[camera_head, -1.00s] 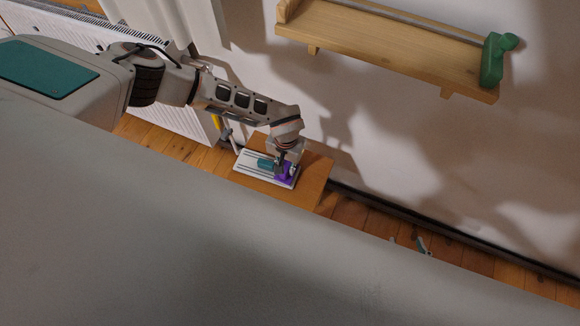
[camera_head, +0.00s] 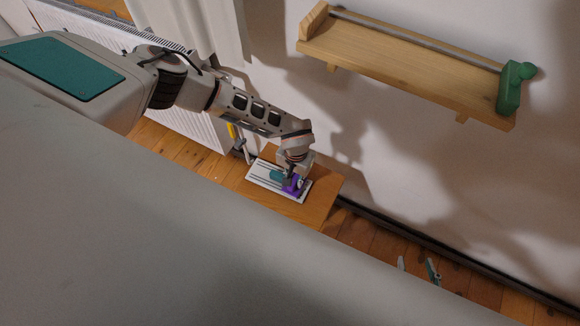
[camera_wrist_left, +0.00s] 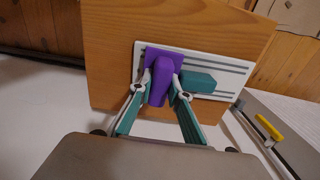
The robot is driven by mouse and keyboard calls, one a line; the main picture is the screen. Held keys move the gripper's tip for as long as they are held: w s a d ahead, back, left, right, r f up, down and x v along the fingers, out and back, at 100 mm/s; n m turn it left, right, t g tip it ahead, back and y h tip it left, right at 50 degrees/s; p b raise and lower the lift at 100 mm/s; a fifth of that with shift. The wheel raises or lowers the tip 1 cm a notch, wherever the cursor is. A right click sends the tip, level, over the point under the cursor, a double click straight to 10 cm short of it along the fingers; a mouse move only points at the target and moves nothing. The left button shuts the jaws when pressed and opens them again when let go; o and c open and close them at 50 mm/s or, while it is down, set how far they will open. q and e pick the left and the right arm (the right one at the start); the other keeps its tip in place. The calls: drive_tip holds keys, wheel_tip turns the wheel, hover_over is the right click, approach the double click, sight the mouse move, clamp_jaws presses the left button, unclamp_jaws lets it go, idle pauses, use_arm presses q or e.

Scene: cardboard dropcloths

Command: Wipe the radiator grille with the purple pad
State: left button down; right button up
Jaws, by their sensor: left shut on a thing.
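The radiator grille (camera_head: 258,180) is a white slotted plate lying on a wooden board; it also shows in the left wrist view (camera_wrist_left: 222,61). The purple pad (camera_head: 299,191) is at the grille's right end in the head view. In the left wrist view the pad (camera_wrist_left: 158,84) has a raised grip over a flat base, which lies against the grille face. My left gripper (camera_wrist_left: 159,83) is shut on that grip, one finger on each side. Two teal-grey fingertips of my right gripper (camera_head: 417,267) show apart above my grey body; the rest is hidden.
A teal block (camera_wrist_left: 199,83) sits on the grille beside the pad. The wooden board (camera_head: 325,188) stands against the wall.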

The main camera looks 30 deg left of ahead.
use_arm(q)
drive_tip(key=shift+d+r, duration=0.15)
drive_tip(key=shift+d, duration=2.15)
use_arm(e)
drive_tip(key=shift+s+f, duration=0.1)
drive_tip(key=shift+f, duration=0.1)
use_arm(q)
drive_tip(key=shift+w, duration=0.1)
drive_tip(key=shift+w+r+p, duration=0.1)
drive_tip(key=shift+r+p, duration=0.85)
drive_tip(key=shift+r, duration=0.9)
wheel_tip(320, 180, up, 2)
drive_tip(key=shift+r+p, duration=0.15)
drive_tip(key=shift+p, duration=0.6)
use_arm(e)
wheel_tip(320, 180, up, 6)
drive_tip(key=w, duration=0.2)
drive_tip(key=shift+f+t, duration=0.15)
drive_tip(key=shift+t, duration=0.15)
use_arm(q)
wheel_tip(320, 180, up, 3)
drive_tip(key=shift+p, duration=0.9)
use_arm(e)
drive_tip(key=r, duration=0.1)
drive_tip(key=w+r, duration=0.1)
drive_tip(key=shift+r, duration=0.35)
